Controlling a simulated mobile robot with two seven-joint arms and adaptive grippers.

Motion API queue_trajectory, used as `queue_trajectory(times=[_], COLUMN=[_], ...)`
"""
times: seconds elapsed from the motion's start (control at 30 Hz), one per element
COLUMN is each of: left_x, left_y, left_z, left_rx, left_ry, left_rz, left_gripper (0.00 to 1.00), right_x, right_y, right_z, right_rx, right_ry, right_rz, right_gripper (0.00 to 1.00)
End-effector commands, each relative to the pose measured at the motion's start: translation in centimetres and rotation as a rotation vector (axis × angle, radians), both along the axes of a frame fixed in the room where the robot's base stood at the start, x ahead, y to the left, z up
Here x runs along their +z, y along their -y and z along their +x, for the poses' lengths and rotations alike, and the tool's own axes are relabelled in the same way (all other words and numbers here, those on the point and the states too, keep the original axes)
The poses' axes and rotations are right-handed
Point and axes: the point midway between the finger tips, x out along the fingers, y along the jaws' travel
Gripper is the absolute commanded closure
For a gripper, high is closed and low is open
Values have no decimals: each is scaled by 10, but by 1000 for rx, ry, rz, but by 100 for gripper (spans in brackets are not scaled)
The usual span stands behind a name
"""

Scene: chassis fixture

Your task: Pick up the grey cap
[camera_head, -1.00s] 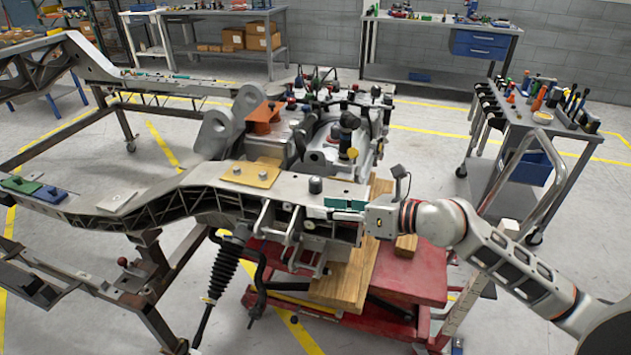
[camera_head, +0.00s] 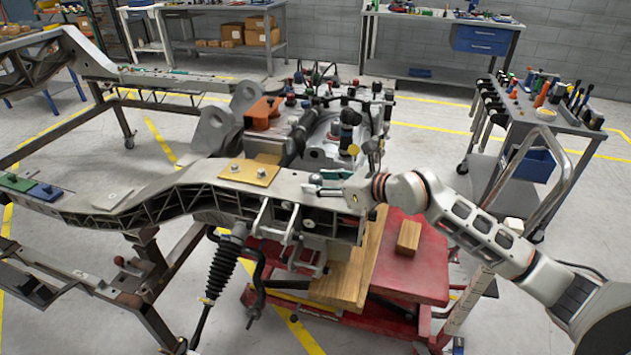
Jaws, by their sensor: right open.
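A small dark grey cap (camera_head: 315,179) sits on the flat top of the metal chassis rail (camera_head: 205,172), right of the tan plate. My right gripper (camera_head: 318,186) reaches in from the right, low over the rail, with its fingertips at the cap. It is open; whether the fingers touch the cap is too small to tell. A teal block (camera_head: 334,174) lies just behind the fingers and is partly hidden. My left gripper is not in view.
A tan plate (camera_head: 249,173) with two studs lies left of the cap. Behind it stands a cluttered mechanical assembly (camera_head: 325,125). A red cart (camera_head: 420,265) with wooden blocks is below. A tool cart (camera_head: 545,120) stands at right.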

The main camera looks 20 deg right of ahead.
Motion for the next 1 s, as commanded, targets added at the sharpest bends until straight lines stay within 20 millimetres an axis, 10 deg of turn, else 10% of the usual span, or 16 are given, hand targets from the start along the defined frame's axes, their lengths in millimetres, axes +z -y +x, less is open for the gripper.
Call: queue_trajectory(times=[0.27,0.4,1.0], left_x=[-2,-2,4], left_y=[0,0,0], left_z=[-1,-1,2], left_rx=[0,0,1], left_ry=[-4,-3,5], left_rz=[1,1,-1], left_gripper=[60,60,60], right_x=[-1,-1,17], right_y=[-2,-2,-1], right_z=[3,3,3], right_rx=[0,0,1], right_ry=[1,1,4], right_rz=[0,0,0], right_gripper=[57,85,87])
